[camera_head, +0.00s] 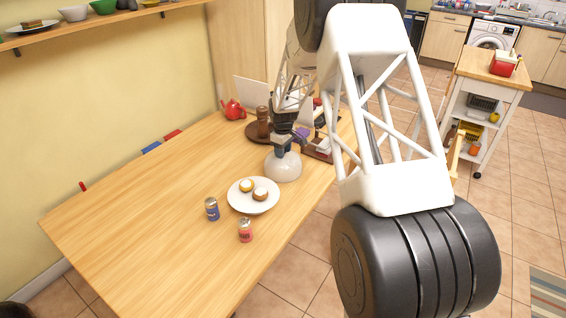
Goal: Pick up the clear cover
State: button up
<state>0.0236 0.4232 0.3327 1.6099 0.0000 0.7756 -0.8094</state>
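The clear cover (284,168) is a see-through, whitish dome near the right edge of the wooden table. It is just behind and to the right of a white plate (243,207) that bears two small round cakes (246,186). My gripper (283,150) is right at the top of the cover, pointing down. The fingertips and the cover's knob are small and dark here, so I cannot tell whether the fingers are shut on it. I also cannot tell whether the cover rests on the table or hangs just above it.
A blue can (212,209) and a red can (245,230) stand in front of the plate. Behind my gripper are a red teapot (233,110), a brown mill (263,122) and a dark tray (318,152). The left of the table (130,215) is clear.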

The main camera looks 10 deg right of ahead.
grip_shut()
jog(key=shift+r, duration=0.1)
notch_tip(320, 180, up, 10)
dwell(0.8)
jog(key=shift+s+a, duration=0.1)
dwell(0.5)
jog(key=s+a+r, duration=0.2)
jog(key=s+a, duration=1.2)
jog(key=s, duration=0.2)
jog(key=shift+s+r, duration=0.4)
